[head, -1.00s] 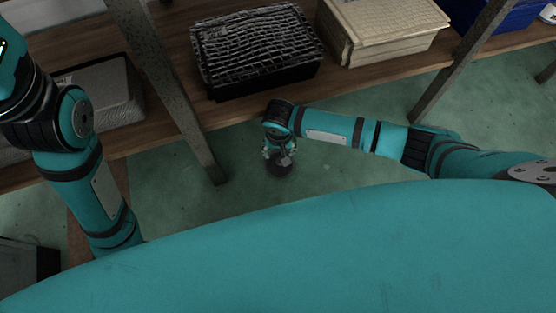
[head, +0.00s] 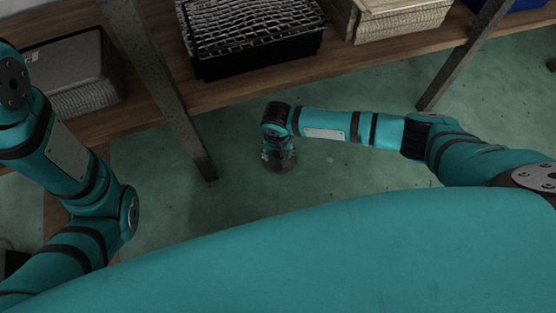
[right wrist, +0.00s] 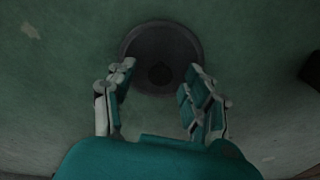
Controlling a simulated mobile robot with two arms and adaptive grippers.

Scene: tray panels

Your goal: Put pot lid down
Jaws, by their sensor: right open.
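The pot lid is a dark round disc with a darker knob-like spot near its middle, in the right wrist view (right wrist: 160,42). It appears to lie on the green floor, just beyond my fingertips. In the head view the lid (head: 280,165) is a dark patch, mostly hidden under my right gripper (head: 278,156). My right gripper also shows in the right wrist view (right wrist: 160,85); its two fingers are spread wide apart with nothing between them. Whether a fingertip touches the lid I cannot tell. My left arm is at the left of the head view; its gripper is out of frame.
A wooden shelf (head: 370,65) with metal posts (head: 168,100) runs across the back. It holds a black textured box (head: 250,35), a beige box (head: 400,20) and a grey box (head: 75,80). Green floor (head: 370,170) is clear around the lid.

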